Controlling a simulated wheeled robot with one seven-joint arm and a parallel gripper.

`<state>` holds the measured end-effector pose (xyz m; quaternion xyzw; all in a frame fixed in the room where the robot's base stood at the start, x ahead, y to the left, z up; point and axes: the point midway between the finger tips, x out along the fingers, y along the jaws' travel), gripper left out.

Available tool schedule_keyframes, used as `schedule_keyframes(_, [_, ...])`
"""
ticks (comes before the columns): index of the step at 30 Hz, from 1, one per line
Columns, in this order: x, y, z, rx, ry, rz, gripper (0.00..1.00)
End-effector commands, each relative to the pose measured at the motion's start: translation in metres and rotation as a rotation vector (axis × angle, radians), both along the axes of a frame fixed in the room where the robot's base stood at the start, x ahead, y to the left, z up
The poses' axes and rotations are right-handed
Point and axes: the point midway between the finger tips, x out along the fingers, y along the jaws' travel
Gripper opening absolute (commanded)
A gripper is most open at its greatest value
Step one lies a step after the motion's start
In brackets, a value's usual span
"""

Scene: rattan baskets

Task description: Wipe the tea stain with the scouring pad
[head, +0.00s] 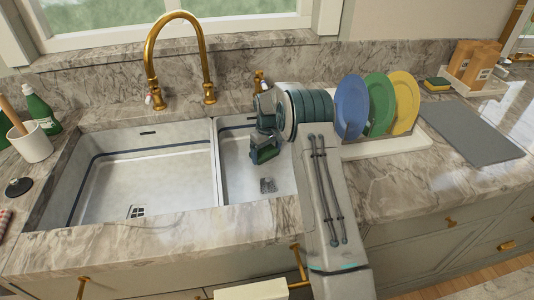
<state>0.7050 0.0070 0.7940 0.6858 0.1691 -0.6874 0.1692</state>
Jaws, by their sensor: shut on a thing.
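My gripper (264,144) reaches down over the right sink basin (233,180). It is shut on a dark green piece that looks like the scouring pad (264,155). The pad hangs tilted inside the basin's outline, above the drain in this view; I cannot tell whether it touches the basin. I cannot make out a tea stain. My gripper and arm hide part of the right basin and the counter behind it.
A brass faucet (150,58) rises behind the left basin (140,180). Blue, green and yellow plates (404,101) stand right of my arm. A grey mat (470,132), a yellow-green sponge (437,84), a white cup (30,143) and a green bottle (42,112) are farther out.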

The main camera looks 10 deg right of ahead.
Motion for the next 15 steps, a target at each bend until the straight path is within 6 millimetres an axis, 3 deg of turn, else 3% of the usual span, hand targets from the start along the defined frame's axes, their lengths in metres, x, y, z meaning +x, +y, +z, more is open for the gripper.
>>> schedule_keyframes(5, [0.003, 0.002, 0.004, 0.0, -0.002, 0.002, 0.61])
schedule_keyframes(7, [0.004, 0.002, 0.022, 0.0, -0.007, 0.002, 0.61])
schedule_keyframes(15, [0.003, 0.003, 0.045, 0.001, -0.003, 0.005, 0.61])
